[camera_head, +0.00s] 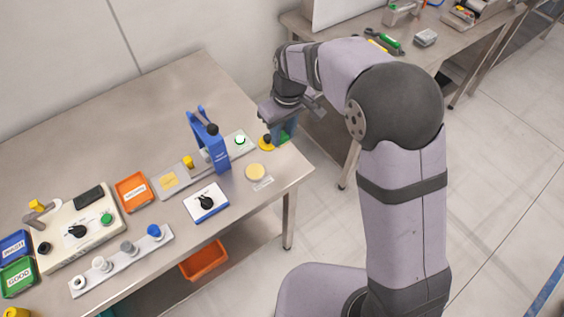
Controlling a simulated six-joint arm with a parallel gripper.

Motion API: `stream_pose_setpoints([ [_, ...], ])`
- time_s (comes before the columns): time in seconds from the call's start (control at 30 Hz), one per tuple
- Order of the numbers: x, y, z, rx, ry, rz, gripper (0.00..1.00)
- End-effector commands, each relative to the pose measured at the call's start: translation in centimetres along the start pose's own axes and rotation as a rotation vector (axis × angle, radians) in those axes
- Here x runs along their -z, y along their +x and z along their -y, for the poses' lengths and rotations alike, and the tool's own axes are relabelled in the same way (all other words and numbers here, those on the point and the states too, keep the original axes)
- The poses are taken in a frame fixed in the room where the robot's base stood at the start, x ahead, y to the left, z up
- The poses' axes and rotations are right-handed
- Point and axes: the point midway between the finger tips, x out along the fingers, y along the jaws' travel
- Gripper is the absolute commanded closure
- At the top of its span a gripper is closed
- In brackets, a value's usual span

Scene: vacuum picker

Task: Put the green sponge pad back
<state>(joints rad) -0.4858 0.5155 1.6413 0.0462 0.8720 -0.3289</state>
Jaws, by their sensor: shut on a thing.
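A round, pale yellow pad (255,172) lies on the table to the front.
The table's back left is clear. A second bench (455,55) stands behind right.

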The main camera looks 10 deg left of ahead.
Motion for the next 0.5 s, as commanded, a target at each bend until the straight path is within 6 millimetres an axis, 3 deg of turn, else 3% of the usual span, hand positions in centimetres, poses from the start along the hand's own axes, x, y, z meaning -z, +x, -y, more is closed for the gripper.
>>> stream_pose_setpoints([
  [0.5,-0.7,5.6,0.0,0.000,0.002,0.002,0.97],
])
